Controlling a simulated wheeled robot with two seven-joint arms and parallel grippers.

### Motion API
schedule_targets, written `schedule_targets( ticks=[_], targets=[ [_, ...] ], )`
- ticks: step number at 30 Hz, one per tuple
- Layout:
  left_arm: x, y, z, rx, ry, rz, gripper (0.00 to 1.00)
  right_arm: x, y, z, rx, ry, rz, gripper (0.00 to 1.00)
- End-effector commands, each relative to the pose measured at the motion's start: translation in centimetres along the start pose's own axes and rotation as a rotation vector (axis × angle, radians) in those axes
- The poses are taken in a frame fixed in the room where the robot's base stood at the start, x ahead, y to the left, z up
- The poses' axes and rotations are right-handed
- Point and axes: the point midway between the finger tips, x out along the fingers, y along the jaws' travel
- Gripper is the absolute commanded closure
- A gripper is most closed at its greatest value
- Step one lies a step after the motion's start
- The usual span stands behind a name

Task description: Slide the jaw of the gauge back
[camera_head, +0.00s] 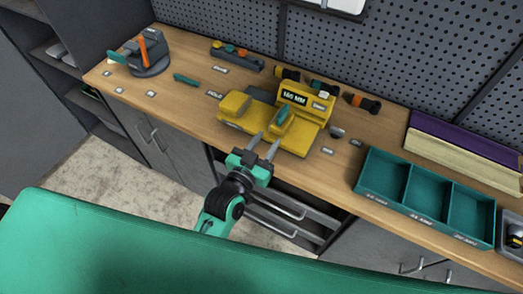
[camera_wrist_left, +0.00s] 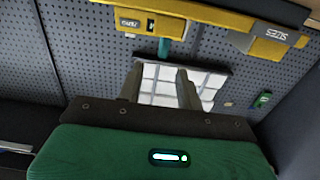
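The yellow gauge (camera_head: 262,118) sits on the wooden bench in the head view, with a raised display block (camera_head: 294,97) reading about 105 MM. A smaller yellow block (camera_head: 234,104) stands at its left end, and a teal-topped piece (camera_head: 283,119) sits near the display. I cannot tell which is the jaw. My left gripper (camera_head: 264,147) is at the bench's front edge, before the gauge, fingers parted and nothing between them. The fingers also show apart in the left wrist view (camera_wrist_left: 160,86). Yellow parts with labels (camera_wrist_left: 150,22) show at its top. My right gripper is not in view.
A teal tray with compartments (camera_head: 362,183) is right on the bench. A dark holder with an orange tool (camera_head: 150,65) is far left. Several small tools lie behind the gauge. A pegboard (camera_head: 370,55) rises behind. Bare wood (camera_head: 185,100) lies left of the gauge.

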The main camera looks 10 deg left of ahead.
Motion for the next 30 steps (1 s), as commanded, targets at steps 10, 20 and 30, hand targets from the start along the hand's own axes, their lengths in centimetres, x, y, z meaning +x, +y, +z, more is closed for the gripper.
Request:
schedule_targets(
  ticks=[10, 20, 30],
  targets=[
    [-2.1, 0.1, 0.0, -0.001, 0.0, 0.001, 0.64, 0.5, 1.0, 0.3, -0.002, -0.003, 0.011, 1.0],
    [-2.1, 0.0, 0.0, 0.0, 0.0, 0.0, 0.64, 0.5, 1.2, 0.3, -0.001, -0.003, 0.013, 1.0],
    [-2.9, -0.3, 1.3, 0.003, -0.101, 0.019, 0.64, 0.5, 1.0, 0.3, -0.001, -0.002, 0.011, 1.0]
  ],
)
